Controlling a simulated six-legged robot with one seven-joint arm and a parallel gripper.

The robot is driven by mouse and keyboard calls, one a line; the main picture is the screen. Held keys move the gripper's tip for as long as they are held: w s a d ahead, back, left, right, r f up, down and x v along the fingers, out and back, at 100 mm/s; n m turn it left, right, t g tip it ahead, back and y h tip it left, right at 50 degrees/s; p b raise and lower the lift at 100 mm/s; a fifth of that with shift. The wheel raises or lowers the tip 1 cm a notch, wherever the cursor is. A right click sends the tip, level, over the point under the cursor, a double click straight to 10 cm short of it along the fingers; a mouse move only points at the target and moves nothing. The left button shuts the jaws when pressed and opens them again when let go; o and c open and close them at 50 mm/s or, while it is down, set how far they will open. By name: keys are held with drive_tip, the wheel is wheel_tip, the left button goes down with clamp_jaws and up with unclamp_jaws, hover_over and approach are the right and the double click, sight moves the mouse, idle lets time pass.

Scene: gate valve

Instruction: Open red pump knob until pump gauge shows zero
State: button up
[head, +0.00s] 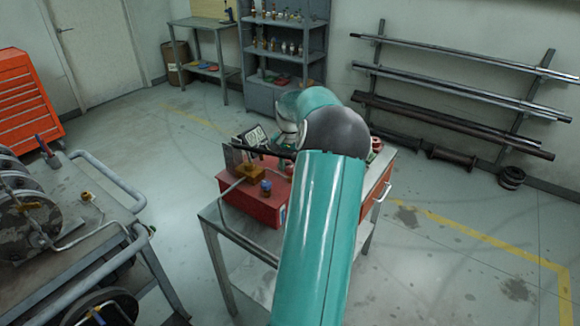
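A red pump box (255,205) stands on a small metal table (215,222). It has a brass block (250,173), a blue cap (266,187) and a dark bar (222,146) across its top. A dark panel with small white faces (255,136) stands behind the bar; it may carry the gauge, but no reading can be made out. I cannot pick out the red knob for certain. My teal arm reaches over the table and bends down towards the back of the pump. My gripper is largely hidden there, and its fingers cannot be made out.
A cart with machinery (60,235) stands at left, its rail (110,180) facing the table. A red tool chest (28,100), a shelf unit (285,50) and a pipe rack (460,90) stand along the walls. The floor at right (480,260) is clear.

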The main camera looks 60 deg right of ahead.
drive_tip(key=o, duration=0.3)
drive_tip(key=shift+r, duration=0.1)
drive_tip(key=shift+o, duration=0.2)
drive_tip(key=shift+r, duration=0.1)
wheel_tip(320, 180, up, 14)
idle(0.6)
drive_tip(key=w+a+r+n+h, duration=0.1)
drive_tip(key=w+a+r+n, duration=0.2)
drive_tip(key=a, duration=0.8)
drive_tip(key=w+a+r+n+t, duration=0.15)
drive_tip(key=w+a, duration=0.35)
drive_tip(key=a, duration=0.5)
drive_tip(key=w+a+r+n+h, duration=0.1)
drive_tip(key=w+a+r+n, duration=0.2)
drive_tip(key=a, duration=0.8)
drive_tip(key=s+a+f+n+t, duration=0.1)
drive_tip(key=s+a+f+n, duration=0.1)
drive_tip(key=a, duration=0.6)
drive_tip(key=s+a+f+n+t+y, duration=0.1)
drive_tip(key=s+a+f+n, duration=0.2)
drive_tip(key=s+a, duration=0.3)
drive_tip(key=s+a+f+n+t+y, duration=0.1)
drive_tip(key=s+a+f+n+t, duration=0.1)
drive_tip(key=a, duration=0.9)
drive_tip(key=shift+s+f+n, duration=0.15)
drive_tip(key=shift+s+n, duration=0.7)
drive_tip(key=shift+s, duration=0.05)
